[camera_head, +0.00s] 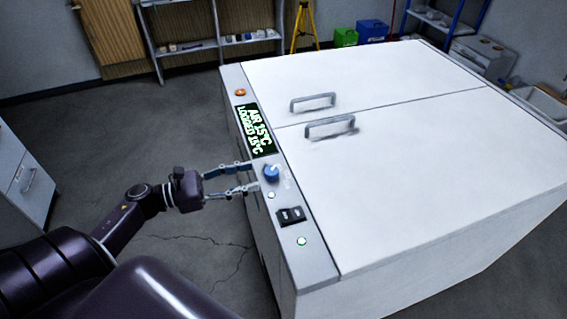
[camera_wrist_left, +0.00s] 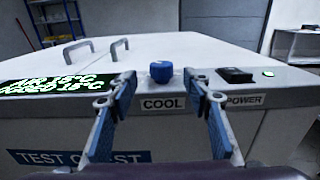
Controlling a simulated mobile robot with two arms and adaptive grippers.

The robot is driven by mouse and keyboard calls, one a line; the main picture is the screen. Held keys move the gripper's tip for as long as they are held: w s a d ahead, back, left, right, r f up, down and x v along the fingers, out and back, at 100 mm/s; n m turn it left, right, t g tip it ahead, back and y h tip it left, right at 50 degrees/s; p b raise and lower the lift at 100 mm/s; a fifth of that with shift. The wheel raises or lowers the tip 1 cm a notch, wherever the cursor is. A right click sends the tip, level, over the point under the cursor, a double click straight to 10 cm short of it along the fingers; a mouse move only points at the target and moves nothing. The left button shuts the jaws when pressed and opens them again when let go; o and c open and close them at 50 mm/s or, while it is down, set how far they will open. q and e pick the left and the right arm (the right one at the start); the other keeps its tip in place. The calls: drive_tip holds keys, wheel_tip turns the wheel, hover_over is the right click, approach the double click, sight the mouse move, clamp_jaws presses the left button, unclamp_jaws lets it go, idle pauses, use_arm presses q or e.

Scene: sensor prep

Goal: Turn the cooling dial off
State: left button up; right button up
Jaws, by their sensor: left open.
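The blue cooling dial (camera_head: 271,173) sits on the control strip along the front edge of a white chest. In the left wrist view the dial (camera_wrist_left: 161,71) stands above a "COOL" label (camera_wrist_left: 163,104). My left gripper (camera_head: 253,178) is open, with its fingertips close to the dial at the strip's edge. In the left wrist view its two fingers (camera_wrist_left: 160,88) lie on either side of the dial, apart from each other. Whether either finger touches the dial I cannot tell. My right gripper is not in view.
The white chest (camera_head: 420,190) has two lid handles. A green display (camera_head: 256,130) reads air 15°C and logged 15°C. A black power switch (camera_head: 291,216) and a green lamp (camera_head: 302,241) lie on one side of the dial. An orange button (camera_head: 240,92) is at the far end.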

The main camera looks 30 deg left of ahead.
sight(271, 170)
use_arm(q)
drive_tip(key=shift+w+d+r+p, duration=0.2)
drive_tip(key=shift+w+d+p, duration=0.2)
drive_tip(key=shift+w+d, duration=0.2)
drive_tip(key=shift+w+d+r+p, duration=0.2)
drive_tip(key=shift+w+d+p, duration=0.15)
drive_tip(key=shift+w+d, duration=0.25)
drive_tip(key=p+x, duration=0.1)
drive_tip(key=x, duration=0.2)
drive_tip(key=shift+w+f, duration=0.15)
drive_tip(key=shift+f, duration=0.05)
drive_tip(key=shift+w+d+f, duration=0.15)
drive_tip(key=shift+d, duration=0.1)
drive_tip(key=c, duration=1.2)
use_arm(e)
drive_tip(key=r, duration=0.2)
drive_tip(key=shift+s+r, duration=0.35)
